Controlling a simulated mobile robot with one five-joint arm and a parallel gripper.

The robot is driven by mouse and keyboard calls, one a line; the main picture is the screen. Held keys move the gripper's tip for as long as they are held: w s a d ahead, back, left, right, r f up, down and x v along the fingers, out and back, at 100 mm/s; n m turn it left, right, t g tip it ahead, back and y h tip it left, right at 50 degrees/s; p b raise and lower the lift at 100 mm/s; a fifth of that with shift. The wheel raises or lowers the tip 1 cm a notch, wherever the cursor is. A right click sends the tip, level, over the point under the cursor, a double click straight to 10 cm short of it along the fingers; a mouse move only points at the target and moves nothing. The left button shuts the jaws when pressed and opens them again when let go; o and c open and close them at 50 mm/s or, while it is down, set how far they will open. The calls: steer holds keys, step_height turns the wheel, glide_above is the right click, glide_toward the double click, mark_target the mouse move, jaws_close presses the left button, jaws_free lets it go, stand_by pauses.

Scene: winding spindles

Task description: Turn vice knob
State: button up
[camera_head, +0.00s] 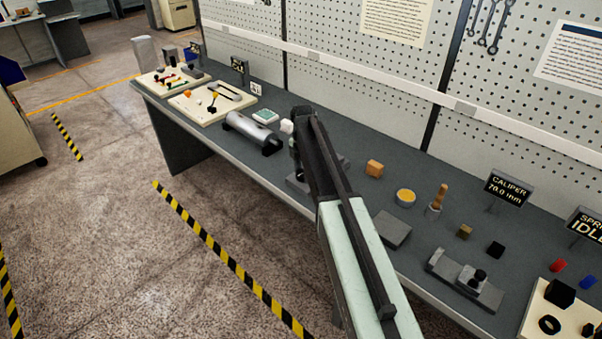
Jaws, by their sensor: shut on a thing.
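A dark grey vice (297,184) stands on the bench near the middle of the view, largely hidden behind my arm. Its base shows to the left of the arm, with a bit to the right. My gripper (297,164) points down at the end of my arm, over the vice. It is shut on the vice knob, which the gripper and arm mostly hide. I cannot make out the fingertips or the knob's angle.
A grey cylinder on a cradle (250,131) and a small white block (287,126) lie to the left. A pegboard wall (370,70) stands behind.

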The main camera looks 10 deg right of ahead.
steer(key=shift+s, duration=0.15)
steer(key=o, duration=1.4)
steer(key=shift+c, duration=0.2)
steer(key=shift+r, duration=0.1)
step_height(320, 180, up, 8)
steer(key=p, duration=0.8)
steer(key=shift+f, duration=0.2)
